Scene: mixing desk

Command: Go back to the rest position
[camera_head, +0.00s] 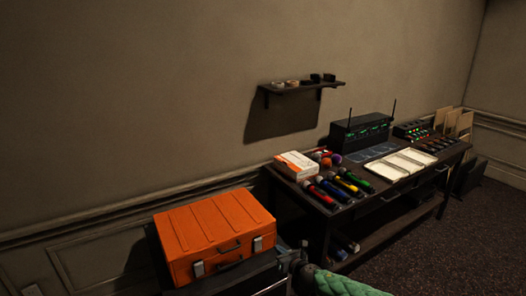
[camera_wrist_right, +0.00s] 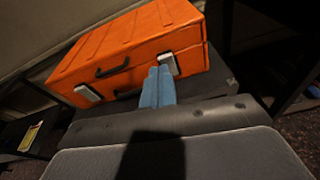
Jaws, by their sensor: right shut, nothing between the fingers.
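My right gripper (camera_head: 282,246) is low in the head view, at the right end of the orange case, with my green-sleeved arm behind it. In the right wrist view its blue fingers (camera_wrist_right: 158,86) are together, with nothing between them. They point toward the front of the closed orange case (camera_wrist_right: 135,50) and overlap its lower front edge in the picture. Whether they touch it I cannot tell. The orange case (camera_head: 215,232) sits on a dark stand. My left gripper is not in view.
A dark desk (camera_head: 371,203) to the right holds several coloured microphones (camera_head: 340,188), a white tray (camera_head: 401,165), a white-and-orange box (camera_head: 296,165) and a receiver with antennas (camera_head: 360,131). A wall shelf (camera_head: 304,87) hangs above. Carpet (camera_head: 440,245) in front of the desk is clear.

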